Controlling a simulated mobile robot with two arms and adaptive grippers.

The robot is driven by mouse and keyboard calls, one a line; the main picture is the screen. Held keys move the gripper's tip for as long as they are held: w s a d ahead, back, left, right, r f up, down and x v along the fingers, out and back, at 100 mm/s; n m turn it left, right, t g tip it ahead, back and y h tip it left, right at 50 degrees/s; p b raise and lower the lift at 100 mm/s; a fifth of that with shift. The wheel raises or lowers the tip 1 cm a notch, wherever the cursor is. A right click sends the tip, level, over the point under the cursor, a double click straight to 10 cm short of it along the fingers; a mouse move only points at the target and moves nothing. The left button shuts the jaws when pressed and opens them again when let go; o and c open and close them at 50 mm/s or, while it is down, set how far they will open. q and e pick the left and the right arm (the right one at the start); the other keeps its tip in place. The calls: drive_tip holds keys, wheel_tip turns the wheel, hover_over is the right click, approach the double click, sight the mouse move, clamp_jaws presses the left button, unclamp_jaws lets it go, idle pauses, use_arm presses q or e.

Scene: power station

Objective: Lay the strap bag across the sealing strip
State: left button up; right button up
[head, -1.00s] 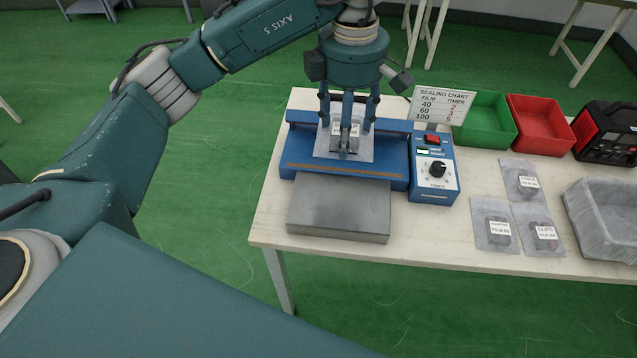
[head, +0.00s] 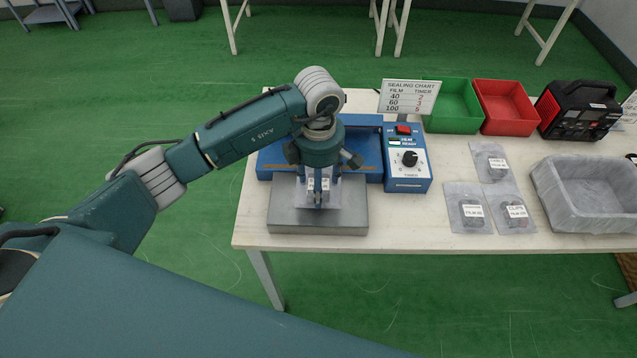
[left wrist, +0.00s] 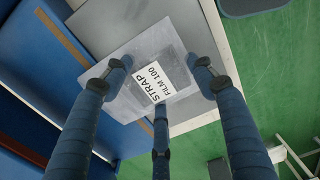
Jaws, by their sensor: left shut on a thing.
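The strap bag (head: 331,199) is a clear flat bag with a white label; in the left wrist view the bag (left wrist: 125,68) reads STRAP FILM 100. My left gripper (head: 318,193) has three fingers and is shut on the bag. It holds the bag over the grey metal plate in front of the blue sealer; the height above the plate is hard to tell. The sealing strip (head: 275,169) is the brown line along the sealer's front, behind the bag and partly hidden by my gripper. My right gripper is not in view.
The grey plate (head: 285,215) abuts the sealer (head: 265,155). The timer box (head: 410,175) and sealing chart (head: 408,97) stand right of it. Further right are several film bags, a green bin (head: 452,105), a red bin (head: 505,108), a grey tray (head: 590,205) and a black-red machine (head: 575,112).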

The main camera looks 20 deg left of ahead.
use_arm(q)
drive_tip(key=shift+f, duration=0.5)
drive_tip(key=shift+f, duration=0.2)
drive_tip(key=o, duration=0.9)
drive_tip(key=shift+r, duration=0.1)
drive_tip(key=shift+o, duration=1.1)
